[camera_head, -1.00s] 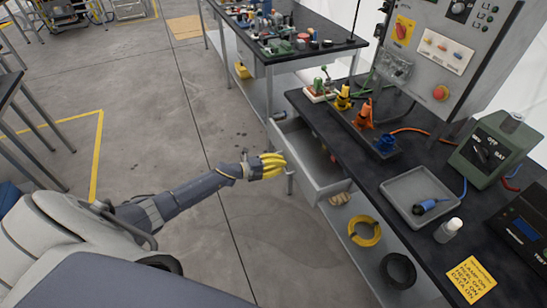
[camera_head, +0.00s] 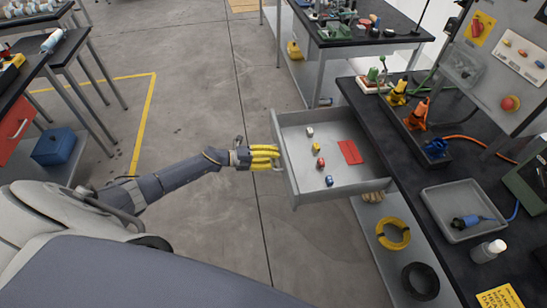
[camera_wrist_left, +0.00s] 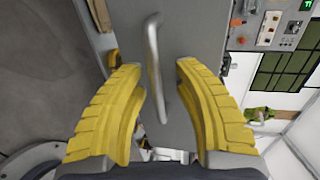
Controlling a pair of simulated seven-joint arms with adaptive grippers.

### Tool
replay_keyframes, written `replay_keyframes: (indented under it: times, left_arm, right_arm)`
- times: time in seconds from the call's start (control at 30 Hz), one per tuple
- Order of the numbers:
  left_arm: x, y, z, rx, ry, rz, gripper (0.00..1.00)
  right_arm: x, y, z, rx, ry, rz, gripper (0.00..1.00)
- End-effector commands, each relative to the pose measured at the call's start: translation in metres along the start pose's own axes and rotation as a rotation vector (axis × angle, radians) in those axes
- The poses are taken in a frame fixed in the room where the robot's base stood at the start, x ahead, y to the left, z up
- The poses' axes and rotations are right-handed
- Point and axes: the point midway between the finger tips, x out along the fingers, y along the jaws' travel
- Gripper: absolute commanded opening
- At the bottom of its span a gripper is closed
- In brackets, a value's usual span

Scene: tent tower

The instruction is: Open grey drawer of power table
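The grey drawer (camera_head: 291,187) of the black-topped power table (camera_head: 401,178) stands far out, its inside open to view in the head view. Several small parts and a red flat piece (camera_head: 350,152) lie in it. My left gripper (camera_head: 279,157), with yellow fingers, is at the drawer's front. In the left wrist view the metal bar handle (camera_wrist_left: 153,60) lies between the fingertips (camera_wrist_left: 160,75), on the grey drawer front (camera_wrist_left: 190,30). The fingers are apart, with gaps showing beside the handle. My right gripper is not in view.
A grey tray (camera_head: 435,203) and a white bottle (camera_head: 488,251) stand on the power table. Yellow (camera_head: 393,233) and black coils (camera_head: 420,281) lie on the shelf below. Another bench (camera_head: 330,40) stands behind. The floor left of the drawer is clear.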

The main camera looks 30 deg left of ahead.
Motion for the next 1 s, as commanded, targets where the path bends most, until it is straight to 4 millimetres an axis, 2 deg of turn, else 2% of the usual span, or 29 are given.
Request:
replay_keyframes:
  times: [0.37, 0.47, 0.8, 1.0]
  left_arm:
    - [-0.007, 0.002, 0.000, -0.001, -0.001, 0.003, 0.33]
    - [-0.019, 0.002, 0.000, -0.001, -0.002, 0.004, 0.33]
    - [-0.078, 0.002, 0.000, -0.002, -0.001, 0.005, 0.33]
    - [-0.104, 0.001, 0.000, -0.002, 0.000, 0.003, 0.33]
  right_arm:
    - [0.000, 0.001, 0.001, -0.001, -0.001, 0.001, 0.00]
    - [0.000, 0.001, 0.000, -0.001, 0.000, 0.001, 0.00]
    - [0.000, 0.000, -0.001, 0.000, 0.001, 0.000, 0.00]
    - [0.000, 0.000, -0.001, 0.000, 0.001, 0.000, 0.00]
